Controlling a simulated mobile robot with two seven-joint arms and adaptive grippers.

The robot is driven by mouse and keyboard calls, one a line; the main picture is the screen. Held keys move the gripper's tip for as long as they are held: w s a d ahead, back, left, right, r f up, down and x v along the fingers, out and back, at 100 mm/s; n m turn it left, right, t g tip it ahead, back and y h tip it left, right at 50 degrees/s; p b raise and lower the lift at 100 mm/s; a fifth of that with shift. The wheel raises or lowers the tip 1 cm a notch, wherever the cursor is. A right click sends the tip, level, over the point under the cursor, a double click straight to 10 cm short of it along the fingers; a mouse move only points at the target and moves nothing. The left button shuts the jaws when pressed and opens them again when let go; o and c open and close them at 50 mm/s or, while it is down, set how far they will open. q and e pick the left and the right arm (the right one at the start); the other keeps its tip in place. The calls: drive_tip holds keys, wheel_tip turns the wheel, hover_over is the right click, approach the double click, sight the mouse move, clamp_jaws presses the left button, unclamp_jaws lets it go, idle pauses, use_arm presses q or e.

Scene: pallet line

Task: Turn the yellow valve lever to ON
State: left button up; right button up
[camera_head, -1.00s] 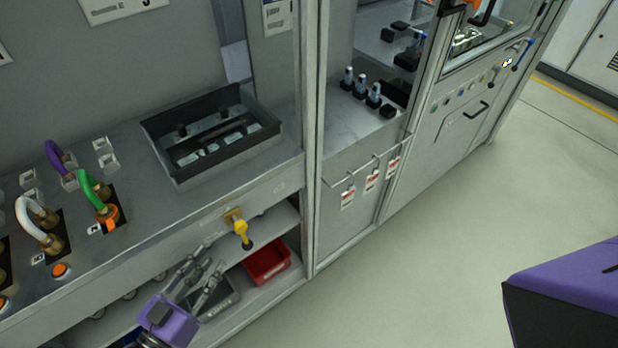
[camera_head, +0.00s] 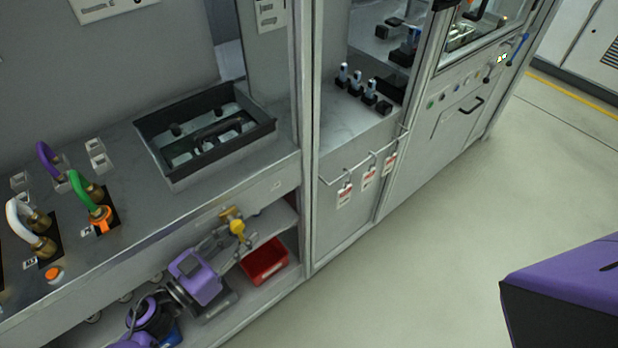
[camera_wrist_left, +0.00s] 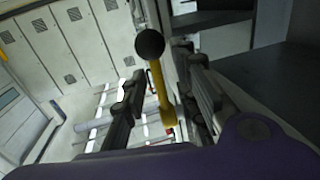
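The yellow valve lever (camera_head: 237,228) is on the front of the bench, below the work surface. In the left wrist view, the lever (camera_wrist_left: 158,85) shows a yellow stem with a black ball knob (camera_wrist_left: 150,43). My left gripper (camera_head: 228,240) has its fingers at the lever, partly covering it in the head view. In the wrist view, the left gripper (camera_wrist_left: 160,88) is open, with one finger on each side of the stem and a gap on both sides. I cannot read any ON marking. My right gripper is not in view.
A red bin (camera_head: 264,262) sits on the lower shelf, close to the right of the gripper. A black-rimmed tray (camera_head: 222,170) is on the bench top. Green (camera_head: 85,190) and white (camera_head: 15,222) hoses stand at left. Tags (camera_head: 345,195) hang on a rail.

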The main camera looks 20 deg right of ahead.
use_arm(q)
drive_tip(key=shift+c, duration=0.2)
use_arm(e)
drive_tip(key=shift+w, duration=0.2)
use_arm(q)
drive_tip(key=c, duration=0.6)
clamp_jaws()
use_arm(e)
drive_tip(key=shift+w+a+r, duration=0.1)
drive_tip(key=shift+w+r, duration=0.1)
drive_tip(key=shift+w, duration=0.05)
use_arm(q)
drive_tip(key=shift+s, duration=0.1)
drive_tip(key=shift+f, duration=0.1)
